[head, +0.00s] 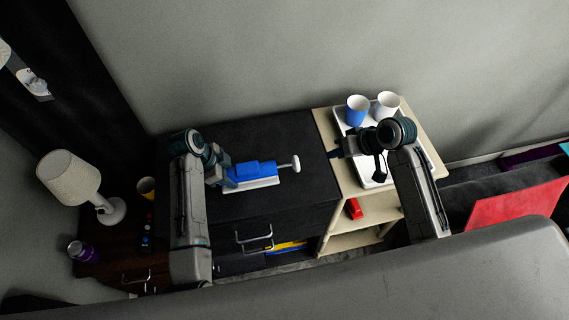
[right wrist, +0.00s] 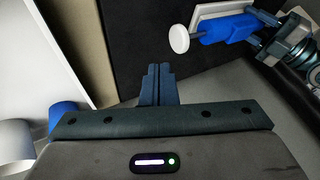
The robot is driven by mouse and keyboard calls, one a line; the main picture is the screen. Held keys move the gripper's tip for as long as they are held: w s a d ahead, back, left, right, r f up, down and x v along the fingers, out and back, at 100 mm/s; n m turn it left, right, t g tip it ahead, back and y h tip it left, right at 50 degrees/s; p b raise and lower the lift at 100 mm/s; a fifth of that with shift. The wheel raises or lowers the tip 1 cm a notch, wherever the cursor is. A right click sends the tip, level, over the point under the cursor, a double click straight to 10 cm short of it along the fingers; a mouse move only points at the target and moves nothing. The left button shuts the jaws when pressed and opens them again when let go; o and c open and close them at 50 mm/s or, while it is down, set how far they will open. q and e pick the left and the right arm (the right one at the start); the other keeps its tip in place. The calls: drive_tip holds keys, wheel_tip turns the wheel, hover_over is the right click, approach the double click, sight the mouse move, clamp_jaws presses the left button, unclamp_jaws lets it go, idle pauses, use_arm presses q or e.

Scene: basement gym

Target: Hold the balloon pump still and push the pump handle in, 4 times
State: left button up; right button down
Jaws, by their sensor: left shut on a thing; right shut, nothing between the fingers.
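The blue balloon pump (head: 255,171) lies on its white base on top of the black drawer cabinet. Its white pump handle (head: 291,163) sticks out to the right on a short visible rod. My left gripper (head: 222,174) is shut on the left end of the pump. In the right wrist view the pump (right wrist: 228,28) shows at the top right, with the round handle (right wrist: 179,39) facing left. My right gripper (head: 342,147) is shut and empty, to the right of the handle and apart from it. Its closed fingers show in the right wrist view (right wrist: 158,72).
A cream shelf unit (head: 325,128) stands right of the cabinet (head: 310,190). A lamp (head: 72,178) stands at left. The cabinet top between handle and shelf is clear.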

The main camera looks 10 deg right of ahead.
sight(296, 164)
drive_tip(key=shift+d+r, duration=0.1)
drive_tip(key=shift+d, duration=1.15)
drive_tip(key=x, duration=1)
drive_tip(key=a, duration=0.2)
drive_tip(key=shift+a, duration=0.25)
drive_tip(key=shift+s+a, duration=0.1)
drive_tip(key=shift+a, duration=0.6)
